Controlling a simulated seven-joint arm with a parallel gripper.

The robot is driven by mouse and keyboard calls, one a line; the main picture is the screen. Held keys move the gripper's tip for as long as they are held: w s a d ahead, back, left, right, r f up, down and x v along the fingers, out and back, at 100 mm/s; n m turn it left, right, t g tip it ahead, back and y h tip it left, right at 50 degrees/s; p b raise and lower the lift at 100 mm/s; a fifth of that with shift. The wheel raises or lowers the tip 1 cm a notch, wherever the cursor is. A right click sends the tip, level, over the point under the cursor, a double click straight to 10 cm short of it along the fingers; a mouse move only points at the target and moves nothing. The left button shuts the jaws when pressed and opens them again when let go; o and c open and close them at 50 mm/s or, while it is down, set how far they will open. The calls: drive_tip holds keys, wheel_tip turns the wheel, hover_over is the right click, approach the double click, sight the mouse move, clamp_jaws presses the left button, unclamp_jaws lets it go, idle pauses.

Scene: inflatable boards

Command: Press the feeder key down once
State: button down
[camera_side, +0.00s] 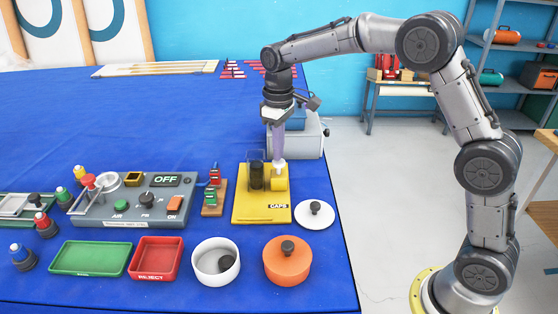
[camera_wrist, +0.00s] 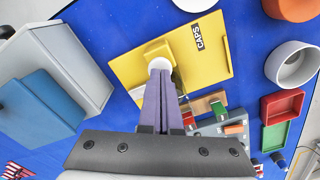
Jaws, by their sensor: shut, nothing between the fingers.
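The cap feeder is a yellow base (camera_side: 248,212) marked CAPS, with a dark see-through hopper (camera_side: 256,175) and a yellow block (camera_side: 279,184) beside it. A white round piece (camera_side: 279,168), seemingly the key, is at the top of the block. My gripper (camera_side: 279,160) is shut and empty, pointing down right over the white piece. In the wrist view, my gripper's fingertips (camera_wrist: 161,72) overlap the near edge of the white piece (camera_wrist: 160,63), with the yellow block (camera_wrist: 158,48) beyond. I cannot tell whether they touch or how far the key is down.
A grey box (camera_side: 302,138) stands behind the feeder. A white lid (camera_side: 315,214) and orange pot (camera_side: 287,262) lie to its right and front. A small red-green stand (camera_side: 214,198) and a control panel (camera_side: 130,208) reading OFF are on the left. The blue table behind is mostly clear.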

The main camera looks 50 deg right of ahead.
sight(282, 162)
drive_tip(key=shift+f, duration=1.7)
drive_tip(key=shift+s+r, duration=0.1)
idle(0.4)
drive_tip(key=shift+r, duration=4.55)
drive_tip(key=s+d+r+t, duration=0.1)
drive_tip(key=s+r+t, duration=0.2)
drive_tip(key=s+r, duration=1)
drive_tip(key=s+f+m+t, duration=0.1)
drive_tip(key=s+f, duration=0.5)
drive_tip(key=s, duration=0.3)
drive_tip(key=s+f+m+t, duration=0.1)
drive_tip(key=s+f+m, duration=0.1)
drive_tip(key=s+f, duration=0.4)
drive_tip(key=s, duration=0.2)
drive_tip(key=shift+s+d+f+t, duration=0.15)
drive_tip(key=shift+s+f+t, duration=0.15)
drive_tip(key=shift+s, duration=0.05)
